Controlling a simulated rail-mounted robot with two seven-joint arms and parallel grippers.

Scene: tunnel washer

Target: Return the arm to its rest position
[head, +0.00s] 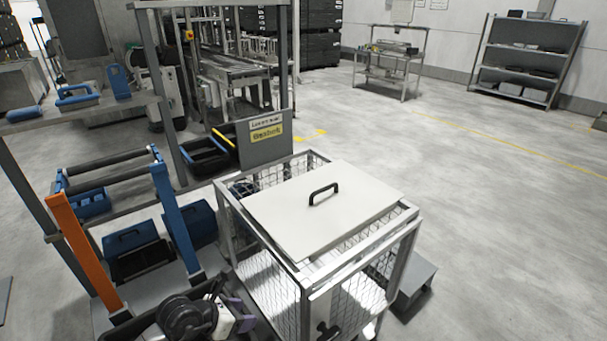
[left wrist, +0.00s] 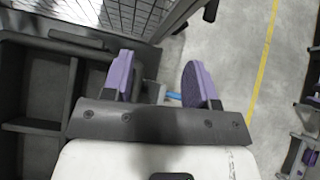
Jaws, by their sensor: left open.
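My left gripper (head: 243,311) is at the bottom of the head view, low beside the left side of the wire-mesh cage. Its purple fingers are spread apart. In the left wrist view the left gripper (left wrist: 158,65) shows two separate purple fingers with nothing held between them. Floor and a small blue item partly show beyond the fingers. My right gripper does not show clearly in either view.
The mesh cage (head: 306,296) carries a white lid (head: 290,220) with a black handle. An orange post (head: 85,250) and blue post (head: 175,215) stand left. A dark compartmented tray (left wrist: 62,90) is close to the left gripper. Open floor (head: 500,230) lies right.

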